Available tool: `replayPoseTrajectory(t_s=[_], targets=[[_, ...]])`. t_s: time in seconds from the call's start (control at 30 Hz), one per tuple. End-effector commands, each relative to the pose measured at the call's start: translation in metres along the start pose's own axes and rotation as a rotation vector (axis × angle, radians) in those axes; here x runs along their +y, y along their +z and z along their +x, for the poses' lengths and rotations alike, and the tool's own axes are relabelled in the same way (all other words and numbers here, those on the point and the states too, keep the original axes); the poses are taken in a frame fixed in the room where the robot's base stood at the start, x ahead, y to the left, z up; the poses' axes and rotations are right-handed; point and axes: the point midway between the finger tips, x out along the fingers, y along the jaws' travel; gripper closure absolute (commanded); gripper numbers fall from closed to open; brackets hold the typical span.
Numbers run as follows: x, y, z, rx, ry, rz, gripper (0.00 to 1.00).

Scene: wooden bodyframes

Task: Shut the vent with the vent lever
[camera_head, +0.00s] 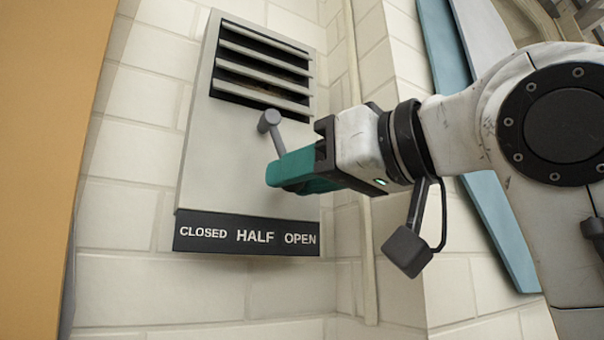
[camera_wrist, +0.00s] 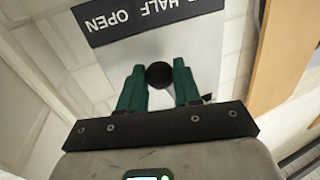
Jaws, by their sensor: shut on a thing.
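The vent (camera_head: 263,62) is a grey wall panel with several tilted slats at its top, and dark gaps show between them. The grey vent lever (camera_head: 274,136) runs from its round pivot down and slightly right, and its lower end is hidden behind my fingers. My gripper (camera_head: 278,178), with teal fingers, reaches in from the right and is shut on the lever. In the wrist view, the lever's dark round knob (camera_wrist: 159,74) sits between the two fingertips. The black label strip (camera_head: 247,235) below reads CLOSED, HALF, OPEN from left to right.
A pale brick wall (camera_head: 120,190) surrounds the vent. An orange-tan panel (camera_head: 45,120) stands at the left. A vertical pipe (camera_head: 366,255) and blue boards (camera_head: 500,235) are to the right. The wall below the label is clear.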

Motion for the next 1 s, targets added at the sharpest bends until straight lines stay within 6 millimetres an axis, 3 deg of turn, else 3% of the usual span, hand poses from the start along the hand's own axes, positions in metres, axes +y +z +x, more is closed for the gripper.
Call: replayPoseTrajectory(t_s=[0.47,1.0], targets=[[-0.005,0.004,0.002,0.018,-0.003,0.057,1.0],[-0.038,0.009,0.013,0.156,-0.01,0.477,1.0]])
